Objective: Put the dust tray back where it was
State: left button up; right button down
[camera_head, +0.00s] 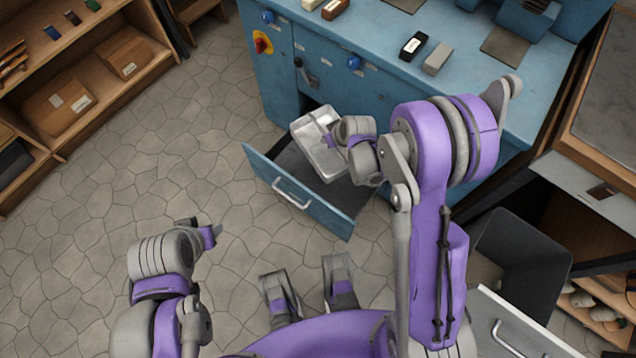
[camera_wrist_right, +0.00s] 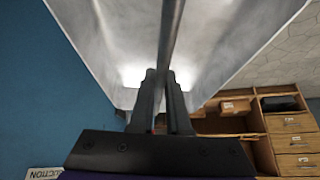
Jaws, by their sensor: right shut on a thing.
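The dust tray (camera_head: 322,160) is a shallow silvery metal tray at the open drawer (camera_head: 300,192) of the blue machine. My right gripper (camera_head: 334,141) is shut on it. In the right wrist view the tray (camera_wrist_right: 115,40) fills the upper middle, and the fingers (camera_wrist_right: 165,95) pinch a thin upright metal wall of it. The tray overlaps the rear of the drawer opening; whether it touches the drawer floor cannot be told. My left gripper (camera_head: 214,233) is over the floor at left, away from the tray; its fingers are too small to read.
The blue machine (camera_head: 290,60) stands behind, with small blocks (camera_head: 413,46) on top. The drawer front sticks out over the tiled floor. A wooden shelf (camera_head: 110,85) with cardboard boxes is at left. A dark grey bin (camera_head: 520,255) is at right. Floor between shelf and drawer is clear.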

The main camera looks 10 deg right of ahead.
pick_arm(q)
notch_tip(320, 180, down, 16)
jog(key=w+b, duration=0.1)
jog(key=b, duration=1.2)
jog(key=shift+w+f, duration=0.25)
jog(key=shift+w, duration=0.1)
pick_arm(e)
jog(key=shift+w+a+f+n+g+y, duration=0.3)
jog(key=shift+w+f+n, duration=0.35)
jog(key=shift+f, duration=4.8)
jog(key=shift+w+a+f+n+g+y, duration=0.15)
jog(key=shift+w+f+n+y, duration=0.35)
jog(key=shift+f, duration=4.95)
jog(key=shift+w+a+f+n+g+y, duration=0.2)
jog(key=shift+w+f+n, duration=0.55)
jog(key=shift+f, duration=4.7)
jog(key=shift+s, duration=0.1)
jog(key=shift+f, duration=0.2)
jog(key=c, duration=0.9)
grip_release()
jog(key=shift+r, duration=0.1)
